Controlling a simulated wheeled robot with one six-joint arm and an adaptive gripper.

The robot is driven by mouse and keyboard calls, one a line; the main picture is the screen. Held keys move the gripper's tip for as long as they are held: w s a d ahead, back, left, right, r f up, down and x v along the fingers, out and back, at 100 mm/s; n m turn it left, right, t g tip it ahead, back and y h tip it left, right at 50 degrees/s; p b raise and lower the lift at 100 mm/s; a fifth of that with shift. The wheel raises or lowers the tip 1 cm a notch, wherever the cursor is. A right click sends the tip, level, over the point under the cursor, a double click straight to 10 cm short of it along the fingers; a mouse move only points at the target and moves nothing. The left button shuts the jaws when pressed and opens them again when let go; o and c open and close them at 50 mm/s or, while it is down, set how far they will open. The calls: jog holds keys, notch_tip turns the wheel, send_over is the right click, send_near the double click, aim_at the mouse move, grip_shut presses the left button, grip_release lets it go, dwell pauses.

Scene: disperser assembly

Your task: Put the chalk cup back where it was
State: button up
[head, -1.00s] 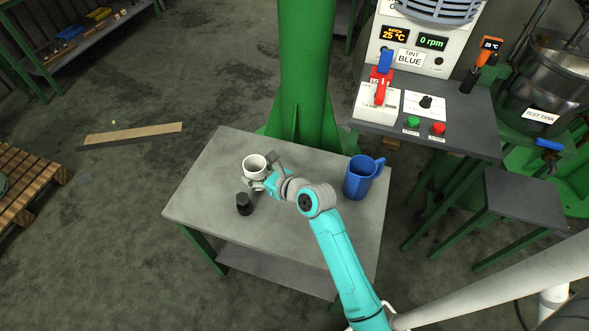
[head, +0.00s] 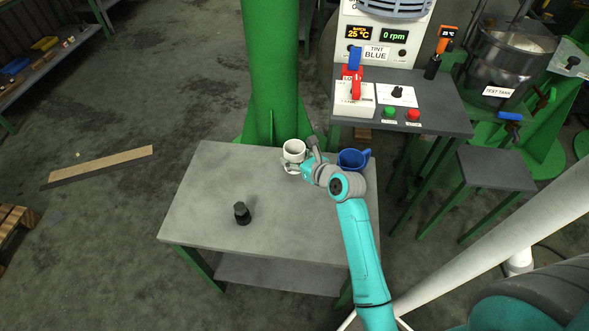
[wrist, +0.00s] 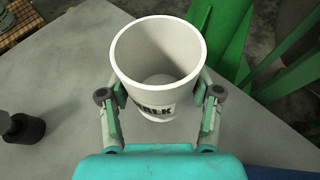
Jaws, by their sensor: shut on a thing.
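The white chalk cup (head: 293,147) is upright near the far edge of the grey table, a little right of its middle. My gripper (head: 300,168) is shut on its sides. In the wrist view the white cup (wrist: 158,45) sits between both fingers of my gripper (wrist: 158,90). Dark lettering on its front is partly visible, ending in "LK". Its inside looks pale. I cannot tell whether its base touches the table.
A blue jug (head: 354,157) stands right of the cup, partly behind my arm. A small black object (head: 242,213) stands on the table (head: 205,195) toward the front. The table's left part is otherwise clear. A green column (head: 272,80) rises behind the table.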

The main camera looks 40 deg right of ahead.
jog(key=shift+f, duration=2.5)
jog(key=shift+f, duration=0.1)
jog(key=o, duration=1.2)
jog(key=shift+o, duration=0.2)
jog(key=shift+s, duration=0.15)
jog(key=v, duration=1.1)
jog(key=shift+s, duration=0.2)
jog(key=shift+s+a+r, duration=0.1)
jog(key=shift+r, duration=0.2)
